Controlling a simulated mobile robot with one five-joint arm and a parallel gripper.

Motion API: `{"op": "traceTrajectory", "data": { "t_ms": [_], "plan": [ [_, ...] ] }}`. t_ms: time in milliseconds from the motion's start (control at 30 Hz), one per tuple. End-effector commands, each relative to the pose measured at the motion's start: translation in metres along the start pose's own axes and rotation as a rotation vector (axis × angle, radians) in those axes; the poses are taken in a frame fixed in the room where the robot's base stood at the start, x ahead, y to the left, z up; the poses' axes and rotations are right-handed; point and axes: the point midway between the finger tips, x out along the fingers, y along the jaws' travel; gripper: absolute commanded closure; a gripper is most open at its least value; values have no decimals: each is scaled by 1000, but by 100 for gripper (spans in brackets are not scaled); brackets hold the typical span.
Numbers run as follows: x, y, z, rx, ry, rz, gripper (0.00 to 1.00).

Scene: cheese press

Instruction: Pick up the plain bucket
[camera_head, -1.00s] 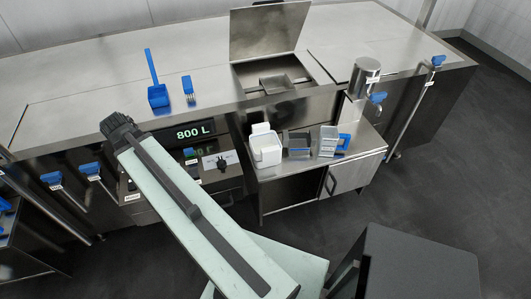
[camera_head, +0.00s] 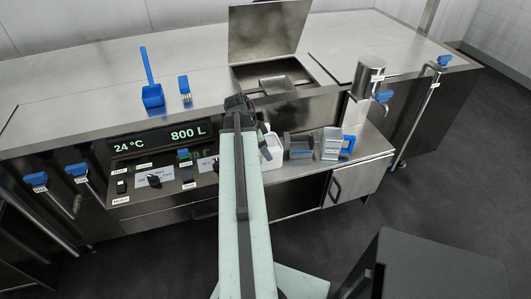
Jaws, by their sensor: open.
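Several small containers stand on the low steel side shelf right of the control panel. A white bucket (camera_head: 272,152) is at the left of the group, partly hidden behind my arm. A grey metal container (camera_head: 299,145) with a blue mark low on its front is in the middle. A light grey container (camera_head: 332,144) with a blue handle is at the right. I cannot tell for certain which one is the plain bucket. My gripper (camera_head: 240,104) is at the far end of my raised arm, left of and beyond the white bucket in the picture. It is open, and nothing shows in it.
A blue scoop (camera_head: 152,95) and a blue brush (camera_head: 185,88) lie on the long steel counter (camera_head: 75,88). An open-lidded basin (camera_head: 270,84) is behind the gripper. A steel cylinder (camera_head: 368,78) stands right of the containers. The panel display (camera_head: 158,139) is at left.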

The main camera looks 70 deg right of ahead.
Motion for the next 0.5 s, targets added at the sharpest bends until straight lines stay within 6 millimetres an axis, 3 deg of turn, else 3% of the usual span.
{"op": "traceTrajectory", "data": {
  "t_ms": [133,333,500],
  "plan": [
    [14,-1,0,1,0,0,49],
    [50,-2,-1,1,0,1,49],
    [51,-2,-4,0,0,1,49]
  ]
}}
